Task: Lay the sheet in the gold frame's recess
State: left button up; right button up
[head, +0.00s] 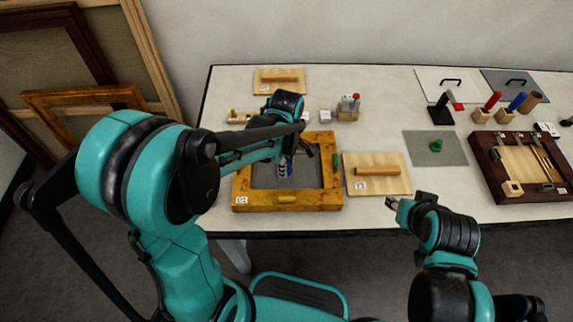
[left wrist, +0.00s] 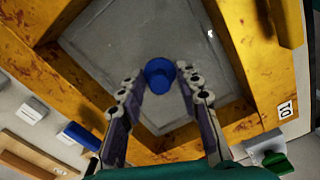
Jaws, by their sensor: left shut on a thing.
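The gold frame (head: 322,196) lies flat on the table, and its mottled border also shows in the left wrist view (left wrist: 180,146). A grey, glassy-looking sheet (left wrist: 115,45) with a blue round knob (left wrist: 160,75) shows inside the frame's opening. Whether the sheet rests flat on the recess floor or is just above it, I cannot tell. My left gripper (left wrist: 158,83) points down over the opening, its fingers on either side of the knob and shut on it. In the head view my left gripper (head: 285,166) hides part of the sheet. My right gripper (head: 393,203) hangs near the table's front edge, its jaws too small to read.
A yellow piece (head: 287,199) lies on the front border and a green one (head: 335,160) on the right. A wooden panel with a handle (head: 378,183) lies right of the frame. A dark tray (head: 484,165) stands farther right. A grey mat (head: 455,150) lies between.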

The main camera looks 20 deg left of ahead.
pick_arm(q)
jog(key=shift+f, duration=0.1)
jog(key=o, duration=1.2)
jog(key=shift+o, duration=0.2)
notch_tip(320, 180, up, 11)
jog(key=p, duration=0.4)
jog(key=s+a+r+m+t, duration=0.2)
jog(key=s+m, duration=0.3)
jog(key=m, duration=0.3)
jog(key=s+a+r+m+t, duration=0.2)
jog(key=s+m+t, duration=0.3)
jog(key=m, duration=0.3)
jog(key=shift+s+a+r+m, duration=0.15)
jog(key=shift+a+r+m, duration=0.15)
jog(key=shift+a, duration=0.05)
